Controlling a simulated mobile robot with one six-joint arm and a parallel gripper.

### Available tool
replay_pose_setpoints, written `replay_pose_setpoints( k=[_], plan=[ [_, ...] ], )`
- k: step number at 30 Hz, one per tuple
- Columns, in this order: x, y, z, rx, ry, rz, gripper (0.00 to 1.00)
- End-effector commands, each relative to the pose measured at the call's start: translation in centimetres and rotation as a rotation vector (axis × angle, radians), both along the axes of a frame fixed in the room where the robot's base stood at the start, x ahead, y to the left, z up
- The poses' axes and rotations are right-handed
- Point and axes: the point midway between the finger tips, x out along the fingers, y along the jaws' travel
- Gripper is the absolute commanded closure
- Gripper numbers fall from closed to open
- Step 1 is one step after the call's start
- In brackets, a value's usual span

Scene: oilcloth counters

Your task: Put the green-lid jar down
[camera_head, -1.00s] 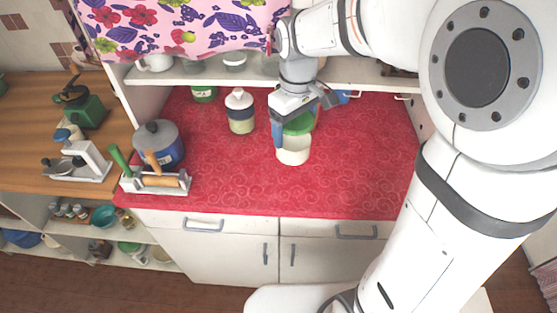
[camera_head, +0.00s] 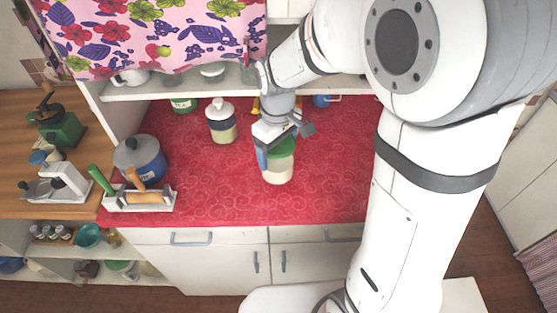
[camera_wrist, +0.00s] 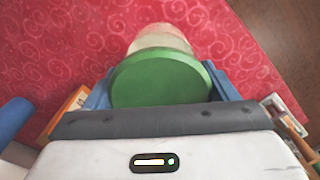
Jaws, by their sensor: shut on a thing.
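The green-lid jar (camera_head: 278,168) has a pale, see-through body and a green lid. My gripper (camera_head: 272,152) is shut on it near the lid, with blue fingers on its sides. In the wrist view the round green lid (camera_wrist: 160,80) fills the space between the fingers, with the pale body beyond it over the red cloth. The jar looks upright in the head view, over the front middle of the red counter (camera_head: 215,195). I cannot tell whether its base touches the cloth.
A blue mug (camera_head: 321,100) stands at the back. The cloth right of the jar is clear.

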Motion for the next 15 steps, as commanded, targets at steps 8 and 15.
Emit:
replay_pose_setpoints(
  k=[8, 15],
  plan=[
    [0.0, 0.0, -3.3, -0.001, 0.002, 0.001, 0.59],
    [0.0, 0.1, -3.9, 0.001, -0.003, 0.001, 0.59]
  ],
)
